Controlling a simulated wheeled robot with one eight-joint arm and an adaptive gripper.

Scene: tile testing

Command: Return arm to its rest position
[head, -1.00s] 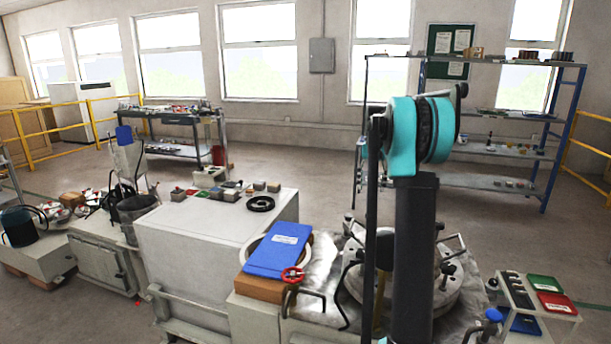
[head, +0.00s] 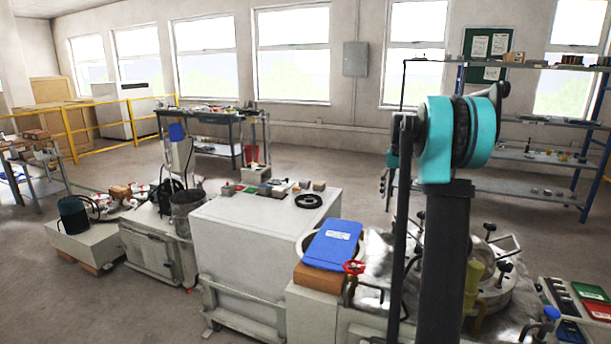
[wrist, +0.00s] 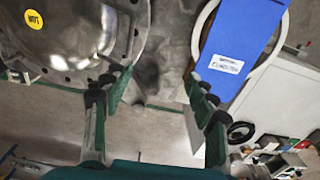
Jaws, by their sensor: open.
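My gripper (wrist: 158,80) shows in the wrist view with its two dark green and black fingers spread apart and nothing between them. A round metal vessel (wrist: 75,30) with a yellow label is beyond the left finger. A blue board with a white label (wrist: 240,42) lies beyond the right finger. In the head view my arm stands upright at the right, with a teal joint at its top. My gripper cannot be made out in the head view.
The blue board (head: 335,245) rests on a brown block (head: 318,279) beside a red handwheel (head: 354,267). A white cabinet (head: 245,250) stands left of it. A rack with coloured trays (head: 590,300) is at the lower right. Open floor (head: 320,160) lies behind the cabinet.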

